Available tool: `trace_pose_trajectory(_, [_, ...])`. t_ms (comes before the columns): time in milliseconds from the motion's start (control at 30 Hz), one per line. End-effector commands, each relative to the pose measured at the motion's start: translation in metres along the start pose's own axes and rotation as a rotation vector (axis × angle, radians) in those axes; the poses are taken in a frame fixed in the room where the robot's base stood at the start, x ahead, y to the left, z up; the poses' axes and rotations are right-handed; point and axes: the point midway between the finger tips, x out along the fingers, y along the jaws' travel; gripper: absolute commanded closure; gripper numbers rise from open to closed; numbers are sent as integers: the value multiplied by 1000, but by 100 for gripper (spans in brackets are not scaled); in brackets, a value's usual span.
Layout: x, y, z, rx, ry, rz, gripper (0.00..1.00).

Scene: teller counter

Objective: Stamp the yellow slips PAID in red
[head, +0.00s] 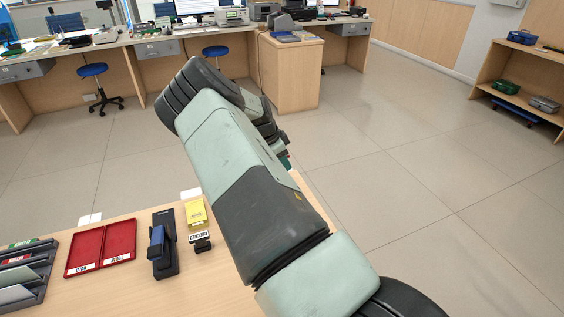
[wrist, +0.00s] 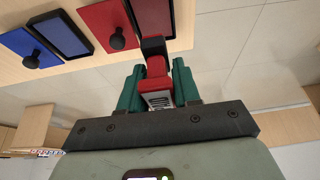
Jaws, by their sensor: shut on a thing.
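My gripper (wrist: 157,85) has green fingers shut on a red stamp (wrist: 158,86) with a black end and a pale label too small to read. The stamp's black end overlaps the near edge of an open red ink pad (wrist: 152,12); whether they touch I cannot tell.
A red lid with a black knob (wrist: 119,38) lies beside the red pad. A blue pad (wrist: 62,34) and blue lid (wrist: 31,61) are further left. On the counter (head: 130,292) are a dark blue stapler-like device (head: 163,246), red two-part tray (head: 103,225) and card rack (head: 22,272).

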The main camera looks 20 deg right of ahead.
Motion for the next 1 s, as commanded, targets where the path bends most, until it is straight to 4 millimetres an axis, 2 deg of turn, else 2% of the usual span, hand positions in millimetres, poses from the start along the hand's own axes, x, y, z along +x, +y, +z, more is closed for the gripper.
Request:
trace_pose_trajectory(167, [-4,-2,8,-3,0,-3,88])
trace_pose_trajectory(267, [-13,-5,29,-2,-2,-9,88])
trace_pose_trajectory(367, [-29,-8,65,0,-6,-17,88])
trace_pose_trajectory(500, [-59,-8,127,7,-13,-35,88])
trace_pose_trajectory(700, [-98,2,205,21,-30,-62,88])
trace_pose_trajectory(800, [-112,8,233,25,-38,-71,88])
trace_pose_trajectory(1000, [-125,16,261,33,-47,-80,88])
